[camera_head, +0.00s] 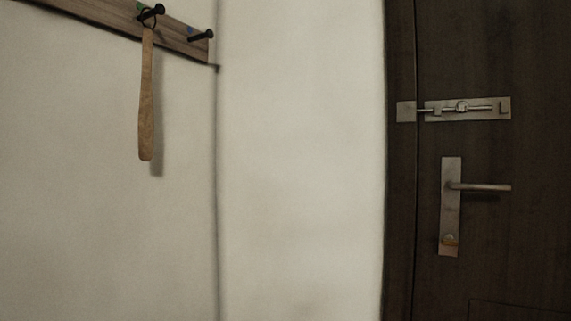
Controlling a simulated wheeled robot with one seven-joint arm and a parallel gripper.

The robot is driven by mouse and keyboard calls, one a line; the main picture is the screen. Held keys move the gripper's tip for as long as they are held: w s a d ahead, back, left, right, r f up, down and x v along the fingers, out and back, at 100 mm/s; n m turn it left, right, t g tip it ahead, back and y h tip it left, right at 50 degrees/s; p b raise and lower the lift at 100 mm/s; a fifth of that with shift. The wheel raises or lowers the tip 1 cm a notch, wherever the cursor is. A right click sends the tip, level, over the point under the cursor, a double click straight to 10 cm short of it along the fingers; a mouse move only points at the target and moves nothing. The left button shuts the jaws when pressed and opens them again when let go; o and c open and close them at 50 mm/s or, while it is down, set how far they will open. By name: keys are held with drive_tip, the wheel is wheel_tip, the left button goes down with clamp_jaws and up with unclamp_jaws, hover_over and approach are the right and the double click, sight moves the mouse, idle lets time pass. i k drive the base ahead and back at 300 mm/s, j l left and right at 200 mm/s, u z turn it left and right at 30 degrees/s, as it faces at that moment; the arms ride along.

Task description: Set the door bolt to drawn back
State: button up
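The door bolt (461,108) is a metal slide bolt on a plate, fixed to the dark wooden door (535,200) at the right of the head view. Its rod lies level, and its left end reaches across the gap at the door's edge to a small metal keeper plate (405,112) on the frame. A small knob shows near the middle of the rod. How deep the rod sits in the keeper is too small to tell. My gripper is not in the head view.
Below the bolt is a lever handle (480,187) on a tall metal plate, sticking out to the right. A wooden-handled object (147,95) hangs from a hook on a wooden rack (180,38) at the upper left. The pale wall (300,180) between is bare.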

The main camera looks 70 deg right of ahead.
sight(462, 106)
drive_tip(key=z, duration=3.5)
drive_tip(key=i+l, duration=0.25)
drive_tip(key=i+u, duration=0.05)
drive_tip(key=i, duration=0.05)
